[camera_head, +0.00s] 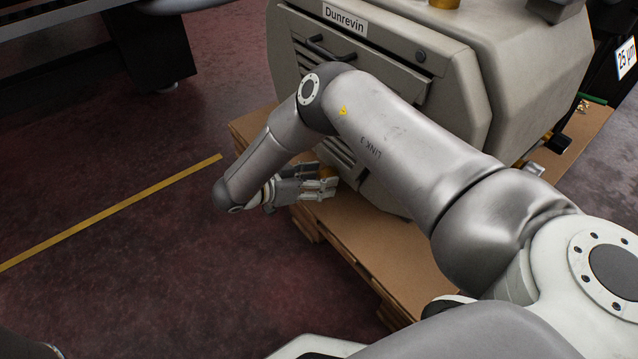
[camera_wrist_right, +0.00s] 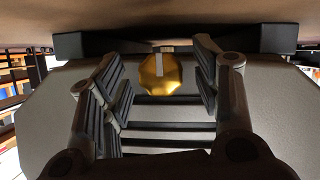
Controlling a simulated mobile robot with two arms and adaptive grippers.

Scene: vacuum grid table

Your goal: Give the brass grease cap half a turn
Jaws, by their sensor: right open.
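The brass grease cap (camera_wrist_right: 160,80) is a faceted golden disc with a pale mark at its upper edge in the wrist view. It sits on the grey face of the machine. My right gripper (camera_wrist_right: 160,92) is open, with one finger on either side of the cap and visible gaps between. In the head view my right gripper (camera_head: 318,184) is low against the machine's front, and a small part of the cap (camera_head: 328,172) shows by the fingers. Whether the fingertips reach past the cap's rim is unclear. My left gripper is not in view.
The grey Dunrevin machine (camera_head: 400,28) stands on a brown pallet (camera_head: 385,262). Its front has a handle (camera_head: 325,48) and slatted vents near my forearm. Open dark red floor with a yellow line (camera_head: 110,212) lies to the left.

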